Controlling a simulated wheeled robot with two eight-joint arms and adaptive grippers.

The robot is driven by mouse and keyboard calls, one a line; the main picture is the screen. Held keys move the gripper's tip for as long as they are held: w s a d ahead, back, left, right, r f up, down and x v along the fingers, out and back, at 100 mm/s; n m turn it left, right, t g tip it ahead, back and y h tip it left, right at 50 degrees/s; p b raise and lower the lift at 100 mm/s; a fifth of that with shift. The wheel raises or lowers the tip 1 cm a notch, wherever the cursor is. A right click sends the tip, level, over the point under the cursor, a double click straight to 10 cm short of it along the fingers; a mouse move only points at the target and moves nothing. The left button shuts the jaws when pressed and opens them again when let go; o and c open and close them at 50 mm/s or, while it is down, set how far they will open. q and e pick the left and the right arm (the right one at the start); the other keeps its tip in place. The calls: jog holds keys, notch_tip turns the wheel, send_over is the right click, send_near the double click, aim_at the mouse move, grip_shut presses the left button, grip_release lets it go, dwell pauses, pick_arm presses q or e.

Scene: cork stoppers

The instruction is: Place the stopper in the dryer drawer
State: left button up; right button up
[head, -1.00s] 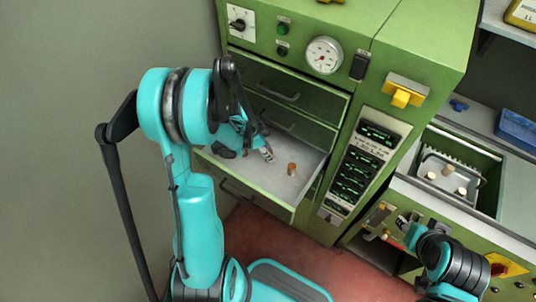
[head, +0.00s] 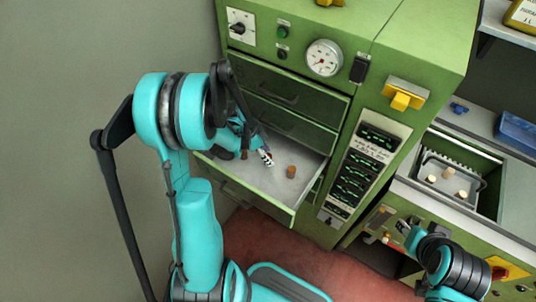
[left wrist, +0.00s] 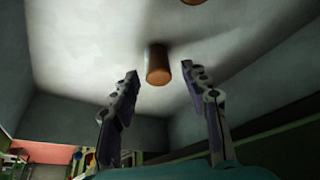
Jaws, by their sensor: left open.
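The dryer drawer (head: 270,187) is pulled out of the green cabinet, with a pale floor. A brown cork stopper (head: 291,171) stands in it, right of my left gripper (head: 256,156). My left gripper is inside the drawer with its fingers apart. A second brown stopper (head: 244,154) shows beside its fingers. In the left wrist view a stopper (left wrist: 157,66) is on the drawer floor, just beyond and between the open fingertips (left wrist: 170,85), with clear gaps at both sides. Another stopper (left wrist: 193,1) is cut off at the top edge. My right gripper (head: 408,230) is at lower right, its fingers unclear.
Closed drawers (head: 288,92) sit above the open one. At right, a metal tray (head: 478,187) in a bin holds several pale stoppers. A panel with dark displays (head: 358,165) stands between. The drawer's front wall (head: 245,192) and side walls bound the left gripper.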

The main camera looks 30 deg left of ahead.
pick_arm(q)
jog(key=p+v, duration=0.4)
jog(key=v, duration=0.7)
jog(key=s+d+r+n+t+y, duration=0.1)
jog(key=s+d+r+n+t, duration=0.1)
jog(key=s+d+r+n, duration=0.3)
jog(key=s+d+r+n+t+y, duration=0.2)
jog(key=s+d+r+n, duration=0.3)
jog(key=d, duration=0.4)
jog(key=shift+d+r+y, duration=0.3)
jog(key=shift+d+r, duration=0.1)
jog(key=shift+r, duration=0.15)
